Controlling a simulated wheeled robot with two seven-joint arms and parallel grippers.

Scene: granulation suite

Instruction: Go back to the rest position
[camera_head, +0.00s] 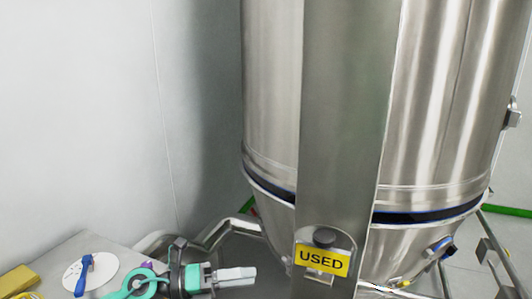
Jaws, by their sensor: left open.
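My left gripper (248,277) is at the lower middle-left, with teal and dark parts behind its pale grey fingers. Its fingers point right, toward the steel column, and are open with nothing visible between them. A yellow "USED" tag (323,260) hangs on the steel column (343,120), to the right of the fingertips and apart from them in the picture. My right gripper is not in view.
A large steel vessel (430,110) with a dark seal band stands behind the column. A grey table (90,246) at lower left bears a white disc (103,268), a blue tool (84,273) and a yellow item (18,281). Steel frame tubes (235,225) run near the gripper.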

